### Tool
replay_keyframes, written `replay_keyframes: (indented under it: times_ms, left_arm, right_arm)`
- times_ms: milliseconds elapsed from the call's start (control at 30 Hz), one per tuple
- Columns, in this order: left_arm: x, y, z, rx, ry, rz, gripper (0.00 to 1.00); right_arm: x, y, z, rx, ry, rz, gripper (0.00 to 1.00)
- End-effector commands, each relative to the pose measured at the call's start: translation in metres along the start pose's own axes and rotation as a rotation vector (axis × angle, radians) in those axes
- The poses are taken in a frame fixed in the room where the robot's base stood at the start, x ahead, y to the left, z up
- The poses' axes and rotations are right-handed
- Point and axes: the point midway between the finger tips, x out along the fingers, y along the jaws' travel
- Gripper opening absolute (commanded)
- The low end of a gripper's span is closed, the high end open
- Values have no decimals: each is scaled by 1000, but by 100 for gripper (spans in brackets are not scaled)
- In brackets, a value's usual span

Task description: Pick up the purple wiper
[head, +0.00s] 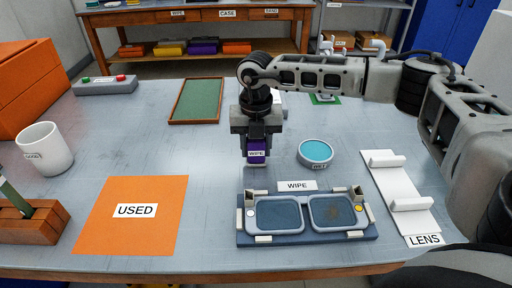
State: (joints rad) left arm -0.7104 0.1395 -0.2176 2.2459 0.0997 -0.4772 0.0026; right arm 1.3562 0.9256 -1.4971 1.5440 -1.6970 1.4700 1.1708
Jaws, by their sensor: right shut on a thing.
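My left gripper is not in view.
A blue-grey holder (245,240) bears two lenses (280,217) at the front, by a WIPE label. A round teal WET dish (317,151) stands right of the wiper. An orange USED mat (165,235) lies left. A white LENS rack (395,183) stands right.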

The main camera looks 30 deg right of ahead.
Motion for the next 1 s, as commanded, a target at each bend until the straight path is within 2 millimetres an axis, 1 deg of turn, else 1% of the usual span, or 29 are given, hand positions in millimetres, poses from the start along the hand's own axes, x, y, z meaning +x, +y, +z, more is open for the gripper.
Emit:
replay_keyframes:
  times_ms: [167,233,267,367,533,600,700,800,900,1000]
  left_arm:
    - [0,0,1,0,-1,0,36]
    - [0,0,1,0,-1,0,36]
    - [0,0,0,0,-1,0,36]
    - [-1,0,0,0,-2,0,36]
    - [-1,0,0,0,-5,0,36]
    - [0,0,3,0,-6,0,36]
    - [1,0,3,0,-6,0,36]
    - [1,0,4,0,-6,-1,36]
    - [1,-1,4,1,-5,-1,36]
    - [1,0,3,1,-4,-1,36]
  right_arm:
    - [-17,1,0,-1,-2,3,17]
    - [-29,1,0,-1,-3,5,17]
    - [-34,2,-3,-4,-2,4,17]
    - [-54,7,-19,-6,-4,4,17]
    - [-94,18,-52,-8,-5,3,17]
    - [-99,24,-72,-11,-2,2,17]
    - [-109,31,-93,-9,-3,1,17]
    - [-117,37,-110,-7,-3,2,17]
    - [-123,41,-122,-5,-2,2,17]
    - [-126,43,-129,-3,-2,1,17]
